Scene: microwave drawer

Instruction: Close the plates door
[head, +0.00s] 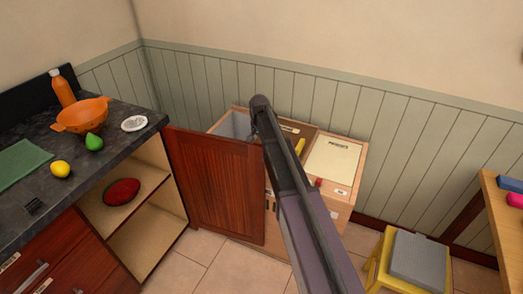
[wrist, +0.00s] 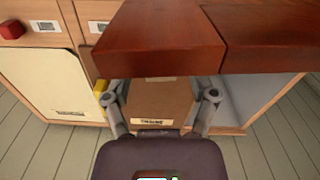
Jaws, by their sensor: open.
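The plates door (head: 215,185) is a reddish-brown wooden panel, standing wide open at the right end of the counter cabinet. The open cabinet (head: 150,215) shows bare shelves with a red, dish-like item (head: 121,191) on one. In the wrist view the door (wrist: 160,35) crosses the top of the picture, just ahead of my gripper (wrist: 160,98). The gripper is open, its fingers apart, with nothing held between them. In the head view my arm hides the gripper, beyond the door's right edge. Whether a finger touches the door I cannot tell.
A wooden unit with lidded bins (head: 330,165) stands behind the door; its brown lid (wrist: 158,100) lies beneath my gripper. A yellow stool (head: 412,262) and a wooden table (head: 500,215) are at right. Tiled floor (head: 205,262) shows in front of the cabinet.

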